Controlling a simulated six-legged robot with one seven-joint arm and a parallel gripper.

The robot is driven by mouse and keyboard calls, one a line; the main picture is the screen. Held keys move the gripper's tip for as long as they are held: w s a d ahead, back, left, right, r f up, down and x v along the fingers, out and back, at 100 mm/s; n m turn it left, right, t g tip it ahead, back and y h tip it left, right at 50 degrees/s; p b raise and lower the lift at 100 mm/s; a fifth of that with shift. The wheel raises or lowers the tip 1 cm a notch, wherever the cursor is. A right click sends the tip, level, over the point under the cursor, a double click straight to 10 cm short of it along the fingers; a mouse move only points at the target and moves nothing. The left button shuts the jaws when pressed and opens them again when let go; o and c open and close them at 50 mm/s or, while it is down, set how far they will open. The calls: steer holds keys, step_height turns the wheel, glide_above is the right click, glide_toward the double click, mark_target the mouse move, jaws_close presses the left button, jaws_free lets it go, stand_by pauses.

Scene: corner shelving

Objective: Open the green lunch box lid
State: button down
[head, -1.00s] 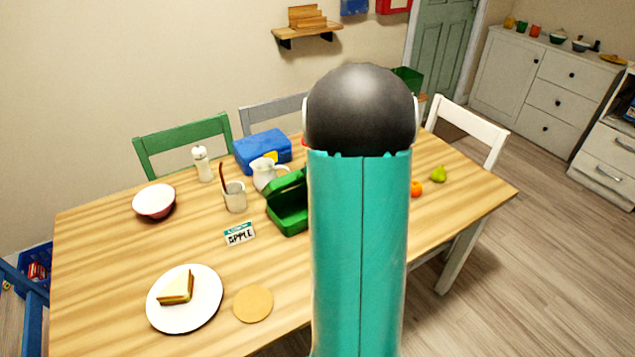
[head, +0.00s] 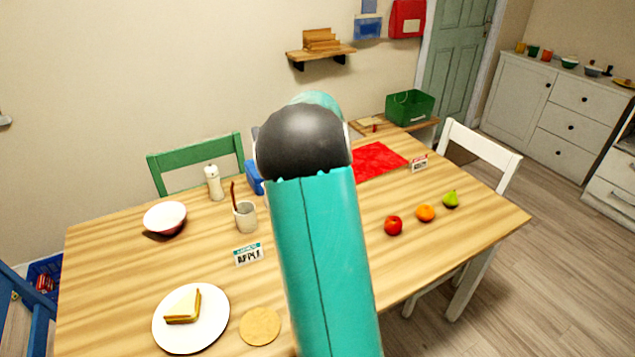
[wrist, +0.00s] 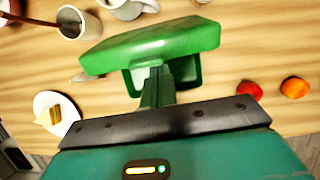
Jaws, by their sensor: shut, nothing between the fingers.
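The green lunch box is hidden behind my arm in the head view. In the wrist view its green lid (wrist: 150,46) spans the upper middle, appearing raised and tilted, with part of the box (wrist: 187,76) showing below it. My gripper (wrist: 157,78) is shut and empty, its fingertips close to the lid's near edge. I cannot tell whether they touch it. In the head view the gripper is hidden behind my own arm.
A mug (head: 245,216), a name card (head: 248,255) and a sandwich plate (head: 222,318) stand left of my arm. A blue box (head: 254,178) is partly hidden behind my arm.

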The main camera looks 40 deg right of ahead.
steer(key=shift+w+d+r, duration=0.15)
steer(key=shift+w, duration=0.5)
steer(key=shift+w+d+r, duration=0.15)
steer(key=shift+w, duration=0.5)
steer(key=shift+r, duration=0.15)
